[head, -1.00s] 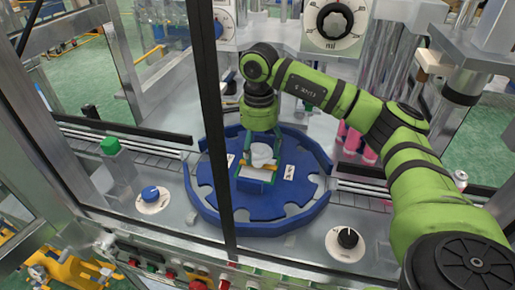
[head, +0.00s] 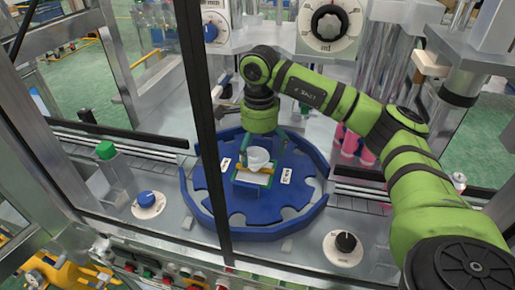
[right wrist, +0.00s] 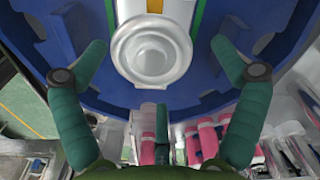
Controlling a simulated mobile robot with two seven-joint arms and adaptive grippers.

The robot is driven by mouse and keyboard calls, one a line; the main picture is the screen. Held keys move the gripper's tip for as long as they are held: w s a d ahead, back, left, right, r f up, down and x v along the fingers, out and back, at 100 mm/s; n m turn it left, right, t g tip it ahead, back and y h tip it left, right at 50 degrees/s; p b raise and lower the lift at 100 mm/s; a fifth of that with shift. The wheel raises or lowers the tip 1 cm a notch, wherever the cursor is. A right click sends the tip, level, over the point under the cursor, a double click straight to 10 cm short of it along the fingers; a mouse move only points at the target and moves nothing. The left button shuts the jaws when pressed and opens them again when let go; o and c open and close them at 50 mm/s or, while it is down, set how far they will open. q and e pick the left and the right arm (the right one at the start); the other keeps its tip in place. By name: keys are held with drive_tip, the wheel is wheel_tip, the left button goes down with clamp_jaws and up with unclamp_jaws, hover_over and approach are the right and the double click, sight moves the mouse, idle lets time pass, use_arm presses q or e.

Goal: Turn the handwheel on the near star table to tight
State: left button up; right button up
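The near star table (head: 213,203) is a blue notched disc inside a raised blue rim. At its middle is the round whitish handwheel (head: 258,158), above a pale plate with green and yellow edging. It also fills the upper middle of the right wrist view (right wrist: 152,50). My right gripper (head: 266,143) points down just above and behind the handwheel. In the right wrist view its two green fingers (right wrist: 158,48) are spread wide, one on each side of the wheel, apart from it and holding nothing. My left gripper is not in view.
White labels (head: 286,174) flank the handwheel. A dark frame post (head: 208,130) crosses in front of the table. A blue knob (head: 147,198) and black knob (head: 346,242) sit on the deck. A green-capped bottle (head: 107,152) is left; pink items (head: 352,143) stand behind right.

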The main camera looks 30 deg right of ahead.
sight(258, 153)
drive_tip(key=shift+a+r, duration=0.1)
drive_tip(key=shift+a, duration=0.15)
wheel_tip(258, 153, up, 7)
drive_tip(key=shift+d+r, duration=0.15)
idle(0.8)
